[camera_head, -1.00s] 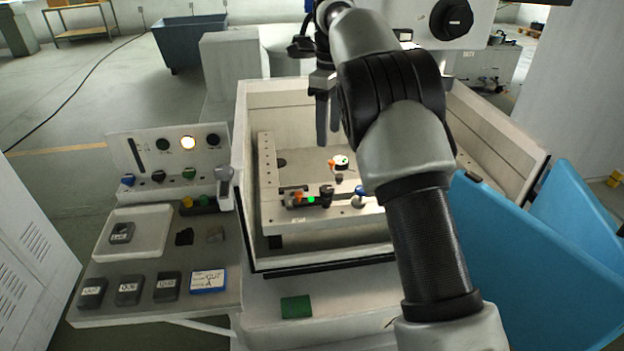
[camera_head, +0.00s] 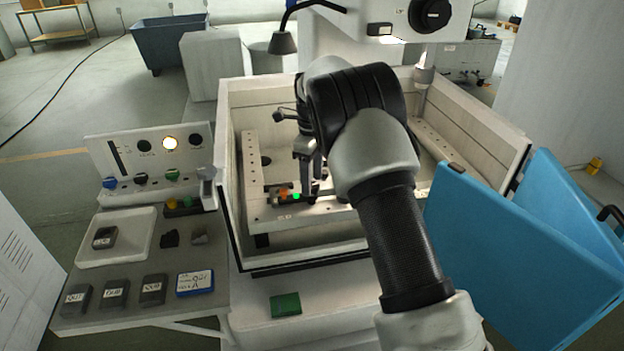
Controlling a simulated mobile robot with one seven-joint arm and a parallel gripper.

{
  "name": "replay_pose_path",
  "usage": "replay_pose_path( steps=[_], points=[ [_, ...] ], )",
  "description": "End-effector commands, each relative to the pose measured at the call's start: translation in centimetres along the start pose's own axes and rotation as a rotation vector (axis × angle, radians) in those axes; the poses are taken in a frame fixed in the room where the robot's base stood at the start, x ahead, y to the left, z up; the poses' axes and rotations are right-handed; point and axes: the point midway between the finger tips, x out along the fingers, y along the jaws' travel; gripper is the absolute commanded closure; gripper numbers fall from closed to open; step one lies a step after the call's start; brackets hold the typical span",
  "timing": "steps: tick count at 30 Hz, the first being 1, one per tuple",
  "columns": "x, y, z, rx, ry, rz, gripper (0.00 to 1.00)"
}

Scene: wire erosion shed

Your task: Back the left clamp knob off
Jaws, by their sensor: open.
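The fixture frame (camera_head: 255,212) is a light metal frame inside the open machine tank. On its front bar sits an orange knob (camera_head: 284,193), the leftmost coloured one and apparently the left clamp knob. A small green piece (camera_head: 296,196) is just right of it. My gripper (camera_head: 309,176) points down over the front bar, just right of and above the orange knob. Its dark fingers are open, and I see nothing held between them. Whether a finger touches the clamp parts cannot be told. My arm hides the right part of the bar.
The tank walls (camera_head: 228,215) surround the fixture closely. A control panel (camera_head: 150,155) and a shelf with a white tray (camera_head: 85,256) and dark blocks stand left. A green block (camera_head: 286,304) lies in front. Blue panels (camera_head: 500,240) stand right. A lamp (camera_head: 283,42) hangs behind.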

Motion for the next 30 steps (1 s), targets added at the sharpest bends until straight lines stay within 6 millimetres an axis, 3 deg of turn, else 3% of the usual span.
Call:
replay_pose_path(
  steps=[11, 19, 30],
  points=[
    [0.72, 0.02, -0.02, 0.000, 0.000, 0.001, 0.49],
    [0.69, 0.02, -0.01, 0.000, 0.000, 0.001, 0.90],
    [0.63, 0.00, -0.02, -0.067, 0.000, 0.001, 0.90]
  ],
)
